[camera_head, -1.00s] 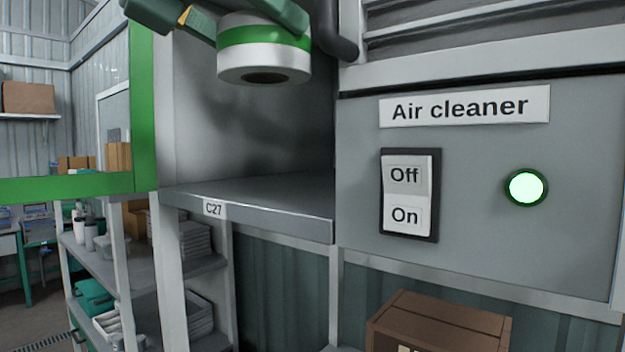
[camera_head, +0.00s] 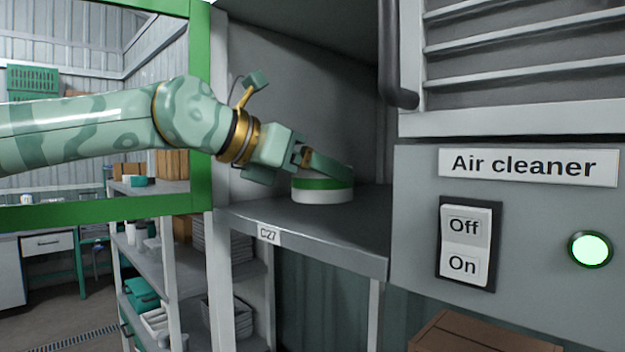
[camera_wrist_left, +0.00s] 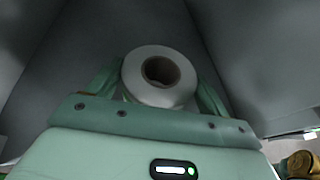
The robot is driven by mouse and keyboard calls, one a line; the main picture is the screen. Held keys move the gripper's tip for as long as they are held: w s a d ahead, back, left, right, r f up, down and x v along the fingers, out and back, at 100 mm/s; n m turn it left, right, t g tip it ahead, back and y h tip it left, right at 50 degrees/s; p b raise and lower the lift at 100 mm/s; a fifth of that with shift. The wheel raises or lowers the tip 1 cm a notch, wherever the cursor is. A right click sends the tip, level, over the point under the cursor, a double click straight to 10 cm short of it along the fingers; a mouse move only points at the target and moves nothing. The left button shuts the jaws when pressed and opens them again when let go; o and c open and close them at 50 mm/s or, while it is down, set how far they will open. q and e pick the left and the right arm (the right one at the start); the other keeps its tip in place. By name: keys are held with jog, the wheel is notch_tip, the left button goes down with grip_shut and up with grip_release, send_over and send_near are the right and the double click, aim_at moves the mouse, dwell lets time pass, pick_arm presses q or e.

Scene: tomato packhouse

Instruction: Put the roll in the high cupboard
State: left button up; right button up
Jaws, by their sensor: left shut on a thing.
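The roll (camera_head: 322,192) is white with a green band and sits upright inside the open high cupboard (camera_head: 335,222), low at its shelf floor. It looks level with the shelf surface, but I cannot tell if it fully rests there. My left gripper (camera_head: 325,168) reaches in from the left and is shut on the roll. In the left wrist view, the roll (camera_wrist_left: 160,97) shows its end face and dark core hole between the two green fingers (camera_wrist_left: 158,88). My right gripper is not in view.
The cupboard's green-framed door (camera_head: 200,150) stands open on the left. A label C27 (camera_head: 269,234) marks the shelf edge. To the right are a grey pipe (camera_head: 397,85) and the air cleaner panel with its switch (camera_head: 466,243) and lit green lamp (camera_head: 590,249). Shelf room shows right of the roll.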

pick_arm(q)
notch_tip(320, 180, down, 2)
jog(key=shift+a+f, duration=0.1)
jog(key=shift+f, duration=0.05)
jog(key=shift+s, duration=0.1)
jog(key=shift+f, duration=0.25)
jog(key=o, duration=1.1)
jog(key=shift+r, duration=0.1)
jog(key=shift+r, duration=0.3)
jog(key=b+v, duration=0.2)
jog(key=v, duration=1)
jog(key=shift+f, duration=0.15)
